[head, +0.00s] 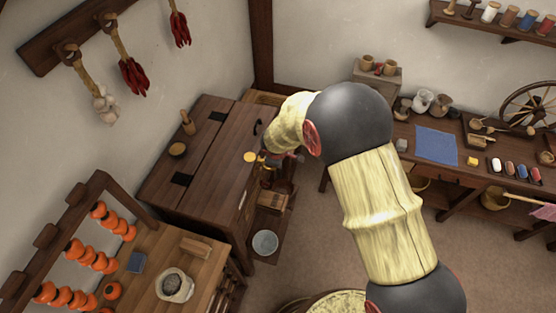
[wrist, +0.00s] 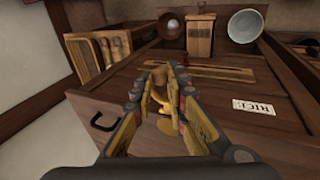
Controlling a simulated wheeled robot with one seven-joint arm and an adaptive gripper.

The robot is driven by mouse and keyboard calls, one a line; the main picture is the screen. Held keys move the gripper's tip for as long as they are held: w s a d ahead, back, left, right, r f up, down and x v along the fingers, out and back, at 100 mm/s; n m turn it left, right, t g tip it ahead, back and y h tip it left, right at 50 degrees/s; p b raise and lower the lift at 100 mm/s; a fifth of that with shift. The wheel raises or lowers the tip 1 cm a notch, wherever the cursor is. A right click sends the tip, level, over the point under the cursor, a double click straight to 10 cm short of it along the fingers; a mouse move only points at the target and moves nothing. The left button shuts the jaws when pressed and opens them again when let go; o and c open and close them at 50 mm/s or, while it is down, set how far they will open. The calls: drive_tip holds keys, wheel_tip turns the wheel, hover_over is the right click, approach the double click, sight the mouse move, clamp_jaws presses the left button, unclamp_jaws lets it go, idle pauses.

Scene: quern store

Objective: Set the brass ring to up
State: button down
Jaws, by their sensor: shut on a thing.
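The dark wooden chest (head: 218,150) stands against the wall. In the wrist view its plank face (wrist: 225,85) fills the middle, with a pale lettered label (wrist: 254,106). A round brass plate (head: 249,156) sits at the chest's edge; it also shows in the wrist view (wrist: 168,127). My gripper (head: 268,166) is beside that plate. In the wrist view my gripper (wrist: 166,76) is shut on a curved golden piece, which looks like the brass ring (wrist: 163,101). The fingers hide much of the ring, and I cannot tell its exact angle.
A black handle (head: 257,127) is on the chest near my gripper. A metal bucket (head: 265,242) stands below on the right. A low table (head: 205,270) with a stone mortar (head: 174,284) is in front. A workbench (head: 450,180) is at right; floor between is open.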

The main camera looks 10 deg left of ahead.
drive_tip(key=shift+w+a+r, duration=0.2)
drive_tip(key=shift+a+r, duration=0.15)
drive_tip(key=shift+a, duration=0.05)
drive_tip(key=c, duration=2.1)
unclamp_jaws()
drive_tip(key=shift+s+a+f, duration=0.1)
drive_tip(key=shift+o, duration=0.3)
drive_tip(key=shift+d+f, duration=0.15)
drive_tip(key=shift+d, duration=0.1)
drive_tip(key=v, duration=1.2)
